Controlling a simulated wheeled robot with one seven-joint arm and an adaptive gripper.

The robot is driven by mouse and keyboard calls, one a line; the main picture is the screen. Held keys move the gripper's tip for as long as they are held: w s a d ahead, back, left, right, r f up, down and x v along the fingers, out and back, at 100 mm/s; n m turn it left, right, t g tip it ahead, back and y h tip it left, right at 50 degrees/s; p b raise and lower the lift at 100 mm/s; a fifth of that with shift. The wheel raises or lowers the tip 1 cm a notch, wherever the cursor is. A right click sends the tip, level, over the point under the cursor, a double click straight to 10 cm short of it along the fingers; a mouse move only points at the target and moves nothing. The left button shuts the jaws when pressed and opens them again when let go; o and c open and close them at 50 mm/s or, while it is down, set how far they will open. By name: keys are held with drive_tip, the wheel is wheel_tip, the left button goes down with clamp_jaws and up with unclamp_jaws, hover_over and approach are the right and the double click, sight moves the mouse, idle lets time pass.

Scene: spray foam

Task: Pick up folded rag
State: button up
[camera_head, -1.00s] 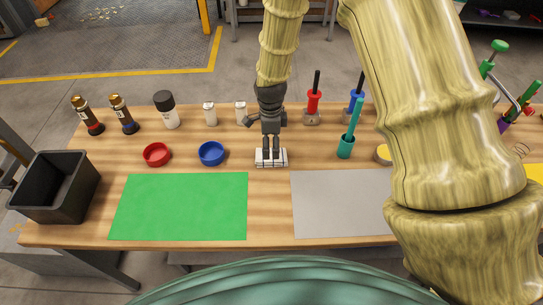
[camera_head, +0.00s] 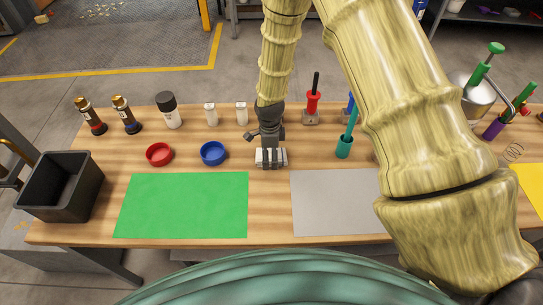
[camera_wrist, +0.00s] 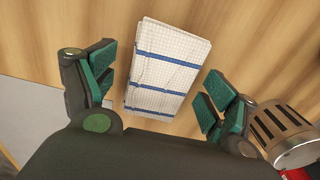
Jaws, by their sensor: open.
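The folded rag (camera_head: 263,163) is white with a fine grid and blue stripes. It lies on the wooden table between the blue dish and the grey mat. In the wrist view the rag (camera_wrist: 167,75) lies flat just ahead of and between my two fingers. My gripper (camera_head: 271,157) is open and low over the rag, hiding part of it in the head view. In the wrist view my gripper (camera_wrist: 153,97) has its green-padded fingers spread on either side of the rag, with small gaps. I cannot tell the exact height above the table.
A blue dish (camera_head: 213,153) and a red dish (camera_head: 160,154) stand left. A green mat (camera_head: 184,205) and a grey mat (camera_head: 335,203) lie in front. Bottles, small white containers and a teal-handled tool (camera_head: 346,140) stand behind and right. A black bin (camera_head: 62,193) is far left.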

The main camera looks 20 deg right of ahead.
drive_tip(key=c, duration=1.1)
drive_tip(key=shift+r, duration=0.1)
drive_tip(key=shift+r+b, duration=0.7)
drive_tip(key=shift+r, duration=0.1)
drive_tip(key=shift+a+r+b, duration=0.25)
drive_tip(key=shift+r+b, duration=0.3)
drive_tip(key=shift+r, duration=0.25)
drive_tip(key=s+a+b, duration=0.1)
drive_tip(key=a, duration=0.4)
drive_tip(key=s+a+r+b, duration=0.1)
drive_tip(key=a+b, duration=0.1)
drive_tip(key=a, duration=0.3)
drive_tip(key=s+a+b, duration=0.1)
drive_tip(key=s+a, duration=0.1)
drive_tip(key=a, duration=0.3)
drive_tip(key=shift+r, duration=0.3)
